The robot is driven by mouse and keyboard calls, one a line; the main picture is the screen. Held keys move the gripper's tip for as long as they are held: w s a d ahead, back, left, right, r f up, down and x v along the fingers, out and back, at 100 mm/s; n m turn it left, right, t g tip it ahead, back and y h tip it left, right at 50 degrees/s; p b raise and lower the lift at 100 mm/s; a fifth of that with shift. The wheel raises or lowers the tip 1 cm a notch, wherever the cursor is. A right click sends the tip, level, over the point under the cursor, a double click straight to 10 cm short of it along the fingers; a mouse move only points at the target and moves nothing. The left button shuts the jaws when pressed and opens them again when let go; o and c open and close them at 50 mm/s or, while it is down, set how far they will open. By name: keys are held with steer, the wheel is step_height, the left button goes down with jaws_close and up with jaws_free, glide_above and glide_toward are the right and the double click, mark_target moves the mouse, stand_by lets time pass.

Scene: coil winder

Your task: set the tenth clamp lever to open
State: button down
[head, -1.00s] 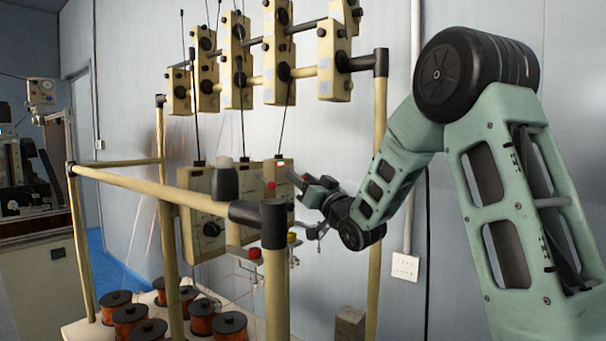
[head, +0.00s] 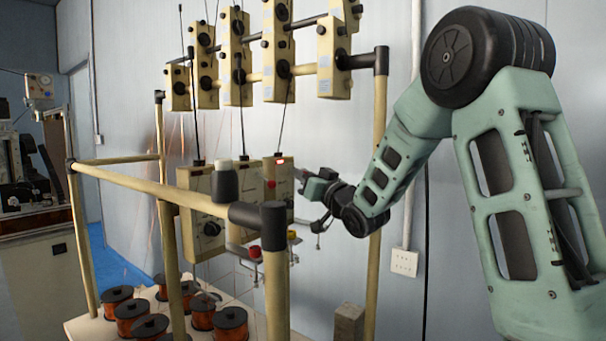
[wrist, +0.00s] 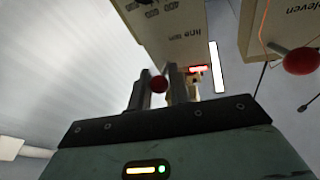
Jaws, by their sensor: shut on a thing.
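My gripper (wrist: 160,88) is shut on a lever with a red ball knob (wrist: 158,84), which shows between its two dark fingers in the wrist view. The lever belongs to a cream box (wrist: 172,35) whose upside-down label seems to read "line ten". A lit red strip (wrist: 199,69) shows at that box's edge. In the head view my gripper (head: 301,175) is at the right side of the front cream box (head: 282,186). The fingertips and the lever's exact angle are hard to make out there.
A neighbouring box marked "eleven" (wrist: 262,25) carries another red knob (wrist: 300,62) to the right in the wrist view. Cream rails (head: 150,183) stand in front of the boxes. Copper spools (head: 150,327) stand below. The wall (head: 350,140) is behind.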

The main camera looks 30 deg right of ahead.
step_height(320, 180, up, 2)
steer(key=g+p, duration=0.1)
steer(key=p, duration=0.1)
steer(key=g+p, duration=0.1)
steer(key=shift+s+r+n+g+p, duration=0.15)
steer(key=shift+n+g+p, duration=0.15)
steer(key=shift+n+p, duration=0.1)
steer(key=r+g+p, duration=0.1)
steer(key=g+p, duration=0.1)
steer(key=p, duration=0.3)
steer(key=shift+n, duration=0.3)
steer(key=g+p, duration=0.1)
steer(key=p, duration=0.1)
steer(key=g+p, duration=0.1)
steer(key=p, duration=0.2)
steer(key=shift+w+r+g+h+p, duration=0.2)
steer(key=shift+r+g+h+p, duration=0.1)
steer(key=shift+r+g+h, duration=0.1)
steer(key=shift+n+g+p, duration=0.3)
steer(key=shift+g+p, duration=0.1)
steer(key=shift+p, duration=0.6)
steer(key=shift+w+f, duration=0.1)
steer(key=c, duration=1.3)
jaws_free()
steer(key=shift+a, duration=0.1)
